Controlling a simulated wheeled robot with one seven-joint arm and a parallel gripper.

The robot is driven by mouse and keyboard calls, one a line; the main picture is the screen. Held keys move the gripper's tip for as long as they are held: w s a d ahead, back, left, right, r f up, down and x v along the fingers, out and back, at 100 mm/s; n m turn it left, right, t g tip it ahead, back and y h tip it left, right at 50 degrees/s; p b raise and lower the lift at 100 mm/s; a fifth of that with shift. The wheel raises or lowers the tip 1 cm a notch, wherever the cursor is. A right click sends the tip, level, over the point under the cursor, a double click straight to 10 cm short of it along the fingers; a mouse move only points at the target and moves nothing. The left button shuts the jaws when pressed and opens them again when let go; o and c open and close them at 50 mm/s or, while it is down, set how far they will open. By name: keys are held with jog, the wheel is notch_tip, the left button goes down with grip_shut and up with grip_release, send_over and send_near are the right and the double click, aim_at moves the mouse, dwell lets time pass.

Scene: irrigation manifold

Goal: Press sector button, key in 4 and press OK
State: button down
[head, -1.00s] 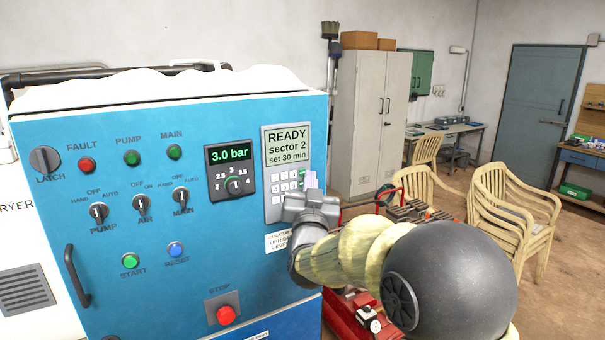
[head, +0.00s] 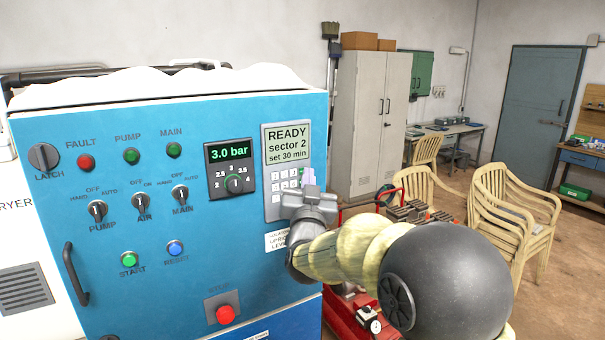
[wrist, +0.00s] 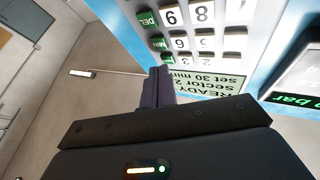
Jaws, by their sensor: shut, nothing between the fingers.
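The grey control unit's display (head: 288,144) reads "READY sector 2 set 30 min". Below it is the white-key keypad (head: 283,183), its right side and lower part hidden by my gripper. I cannot make out a sector key or OK. My gripper (head: 309,178) is shut and empty, in front of the keypad's right side. Its fingertips (wrist: 158,80) appear near the green key column; contact cannot be told.
The blue cabinet (head: 130,215) also carries a pressure dial (head: 233,184) reading 3.0 bar, several switches and a red stop button (head: 225,314). Red equipment (head: 345,318) stands right of the cabinet. Stacked chairs (head: 515,210) are farther right.

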aim_at(275, 188)
jog(key=shift+w+a, duration=0.2)
jog(key=shift+w, duration=0.05)
dwell(0.7)
jog(key=shift+s+d+b, duration=0.1)
jog(key=shift+s+b, duration=0.05)
jog(key=shift+b, duration=0.25)
jog(key=shift+s+d+f+b, duration=0.1)
jog(key=shift+s+d+b, duration=0.15)
jog(key=shift+b, duration=0.2)
jog(key=shift+s+d, duration=0.1)
jog(key=shift+s, duration=0.15)
jog(key=s+a+f+b, duration=0.2)
jog(key=s+a+b, duration=0.1)
jog(key=a+b, duration=0.1)
jog(key=shift+s+a+f, duration=0.25)
jog(key=shift+s+a, duration=0.15)
jog(key=shift+a, duration=0.5)
